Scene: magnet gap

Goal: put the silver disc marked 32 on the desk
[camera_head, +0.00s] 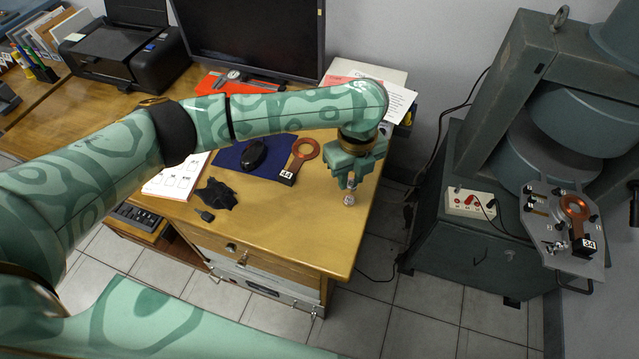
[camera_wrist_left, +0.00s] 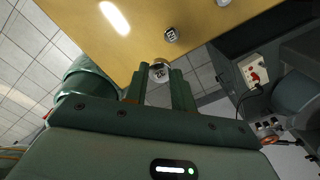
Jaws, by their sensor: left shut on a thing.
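My left gripper (camera_head: 350,184) is over the right end of the wooden desk (camera_head: 300,236), pointing down. It is shut on a small silver disc, which shows between the fingertips in the wrist view (camera_wrist_left: 159,72). The disc's face has a dark mark too small to read surely. In the head view small silver metal (camera_head: 349,199) shows just below the fingers; I cannot tell whether the held disc touches the desk. In the wrist view another silver piece with a dark label (camera_wrist_left: 171,35) is on the desk, close beyond the fingertips. My right gripper is out of view.
A black cloth (camera_head: 216,194) lies nearer. The desk's front right is clear. A green magnet machine with a metal plate (camera_head: 562,226) stands right.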

